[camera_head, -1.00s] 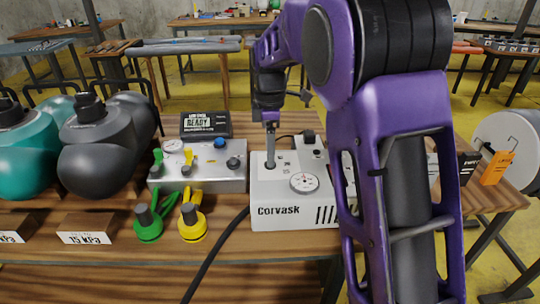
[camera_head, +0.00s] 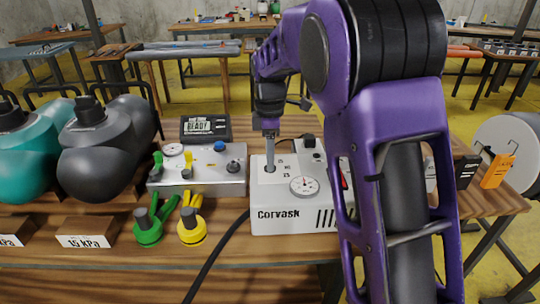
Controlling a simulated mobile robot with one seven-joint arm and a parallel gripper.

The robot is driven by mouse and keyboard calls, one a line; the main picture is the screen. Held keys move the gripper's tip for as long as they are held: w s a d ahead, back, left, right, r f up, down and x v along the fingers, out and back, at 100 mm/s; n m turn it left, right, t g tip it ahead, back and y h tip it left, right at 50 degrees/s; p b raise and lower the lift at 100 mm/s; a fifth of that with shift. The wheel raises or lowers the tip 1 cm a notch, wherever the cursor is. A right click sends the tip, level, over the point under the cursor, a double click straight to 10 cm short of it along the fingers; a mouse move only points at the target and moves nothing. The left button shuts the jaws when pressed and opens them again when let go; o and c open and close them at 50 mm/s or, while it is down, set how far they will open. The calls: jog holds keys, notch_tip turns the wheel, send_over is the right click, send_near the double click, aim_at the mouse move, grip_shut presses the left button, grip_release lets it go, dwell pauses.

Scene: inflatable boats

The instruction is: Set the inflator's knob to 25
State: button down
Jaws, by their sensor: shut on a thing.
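The inflator (camera_head: 285,217) is a white box marked "Corvask" on the wooden bench, with a round gauge (camera_head: 304,187) on its sloped front. Its knob (camera_head: 270,169) is at the top left of the box, mostly covered by my gripper. My gripper (camera_head: 270,160) points straight down from above and is shut on the knob. Small dark marks are printed around the knob, but I cannot read the knob's setting. My purple arm hides the right part of the inflator.
A silver valve box (camera_head: 205,187) with a blue knob stands left of the inflator, with a "READY" display (camera_head: 206,127) behind it. A green fitting (camera_head: 148,228), a yellow fitting (camera_head: 192,226) and a black hose (camera_head: 214,258) lie in front. Grey and teal rolls stand far left.

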jog(key=shift+r+m+p, duration=0.1)
jog(key=shift+m+p, duration=0.2)
jog(key=m+p, duration=0.2)
jog(key=shift+r+m, duration=0.1)
jog(key=shift+m, duration=0.2)
jog(key=m+p, duration=0.1)
jog(key=m, duration=0.1)
jog(key=shift+d+m, duration=0.1)
jog(key=shift+m, duration=0.2)
jog(key=m+p, duration=0.3)
jog(key=m, duration=0.3)
jog(key=shift+s, duration=0.1)
jog(key=m+p, duration=0.2)
jog(key=m, duration=0.4)
jog(key=shift+m, duration=0.4)
jog(key=m+p, duration=0.1)
jog(key=m, duration=0.4)
jog(key=shift+s+p, duration=0.1)
jog(key=shift+p, duration=0.2)
jog(key=shift+f+m, duration=0.2)
jog(key=shift+m, duration=0.1)
jog(key=shift+c, duration=2.2)
grip_release()
